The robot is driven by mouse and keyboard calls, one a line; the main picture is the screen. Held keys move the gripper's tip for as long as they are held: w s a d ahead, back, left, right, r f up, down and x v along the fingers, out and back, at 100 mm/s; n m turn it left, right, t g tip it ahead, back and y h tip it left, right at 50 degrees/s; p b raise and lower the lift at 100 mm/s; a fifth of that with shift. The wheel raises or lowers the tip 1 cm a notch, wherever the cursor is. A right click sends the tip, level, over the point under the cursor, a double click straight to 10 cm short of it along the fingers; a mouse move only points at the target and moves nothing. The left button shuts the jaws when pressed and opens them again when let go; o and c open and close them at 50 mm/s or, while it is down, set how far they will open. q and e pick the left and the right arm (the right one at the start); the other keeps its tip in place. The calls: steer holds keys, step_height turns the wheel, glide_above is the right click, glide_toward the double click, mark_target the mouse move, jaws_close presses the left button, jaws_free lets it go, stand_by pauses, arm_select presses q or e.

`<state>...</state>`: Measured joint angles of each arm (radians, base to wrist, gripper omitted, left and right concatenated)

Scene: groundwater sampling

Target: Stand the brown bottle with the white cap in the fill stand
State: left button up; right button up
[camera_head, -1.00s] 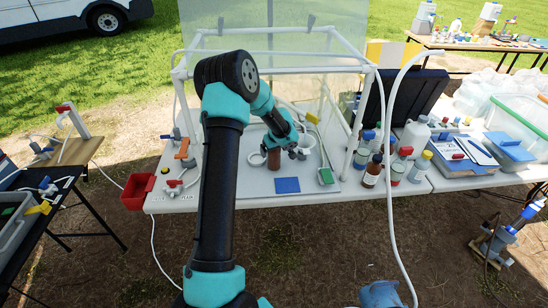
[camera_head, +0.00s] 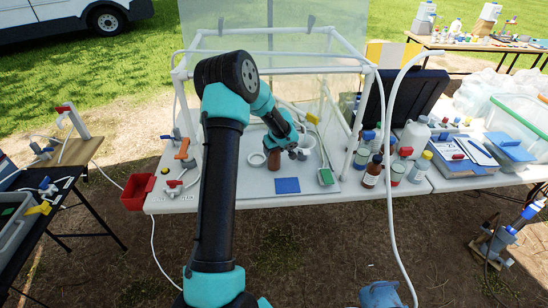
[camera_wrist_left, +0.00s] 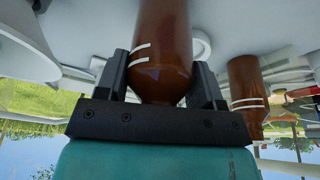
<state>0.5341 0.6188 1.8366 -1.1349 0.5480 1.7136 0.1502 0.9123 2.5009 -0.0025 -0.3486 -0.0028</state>
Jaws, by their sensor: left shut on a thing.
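My left gripper (camera_head: 276,147) is shut on a brown bottle (camera_head: 273,161) inside the white pipe frame on the table. In the left wrist view, this brown bottle (camera_wrist_left: 162,50) with white stripes is between the two dark fingers (camera_wrist_left: 160,88). Its cap is hidden. Just left of it in the head view is a small white ring-shaped piece (camera_head: 257,159); I cannot tell whether it is the fill stand. A second brown bottle (camera_head: 371,174) with a pale label and light cap stands outside the frame, to the right. My right gripper is not in view.
White pipes (camera_head: 356,120) enclose the work area. A blue pad (camera_head: 287,185) lies in front of the held bottle, and a green-and-grey device (camera_head: 326,176) is to its right. Several bottles crowd the right side. A red bin (camera_head: 137,190) is at the left edge.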

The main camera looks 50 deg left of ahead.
arm_select(q)
steer(key=shift+r, duration=0.2)
steer(key=shift+r, duration=1.5)
steer(key=shift+s+d+r, duration=0.15)
steer(key=shift+s+d, duration=0.05)
steer(key=s+d+r, duration=0.1)
steer(key=s+d, duration=0.9)
steer(key=d, duration=0.1)
steer(key=shift+d+r, duration=0.15)
steer(key=shift+d, duration=0.15)
steer(key=shift+s, duration=0.1)
steer(key=s+a, duration=0.2)
steer(key=a, duration=0.5)
steer(key=shift+a+r, duration=0.15)
steer(key=shift+r, duration=0.25)
steer(key=w+a+f, duration=0.1)
steer(key=w+a, duration=0.8)
steer(key=a, duration=0.3)
steer(key=shift+a+f, duration=0.15)
steer(key=shift+f, duration=0.1)
